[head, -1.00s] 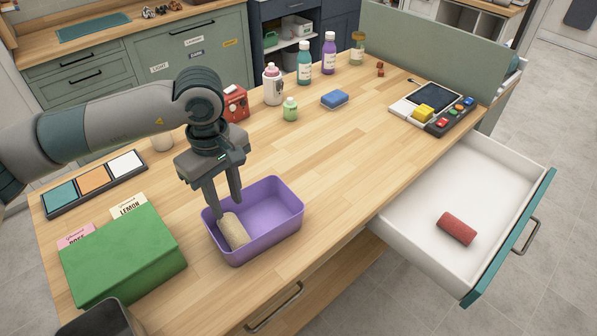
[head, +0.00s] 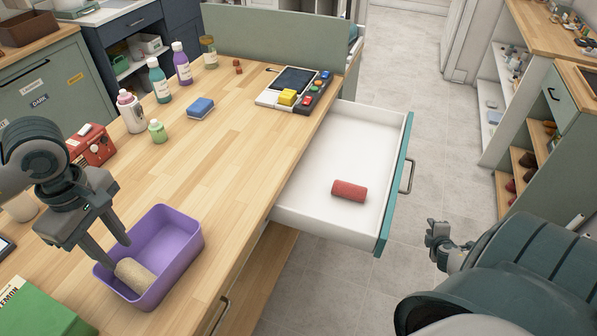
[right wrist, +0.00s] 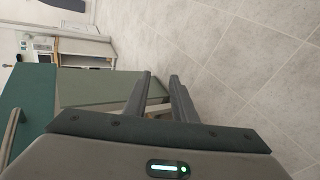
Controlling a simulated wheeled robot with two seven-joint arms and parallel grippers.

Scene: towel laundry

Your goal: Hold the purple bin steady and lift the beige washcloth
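The purple bin (head: 178,240) stands on the wooden table at the lower left of the head view. The beige washcloth (head: 135,274), rolled up, lies inside it at the near left end. My left gripper (head: 117,252) points down at the bin's left side, its fingers apart and their tips close to the washcloth. I cannot tell whether the fingers touch the bin wall or the cloth. My right gripper (head: 437,238) is over the floor, right of the open drawer. In the right wrist view its fingers (right wrist: 161,78) are apart with nothing between them.
The open white drawer (head: 335,150) holds a red rolled cloth (head: 349,190) and juts out between the bin and my right gripper. A green box (head: 35,312) is near the bin's left. A blue sponge (head: 200,108), bottles and a button panel (head: 305,92) stand farther back.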

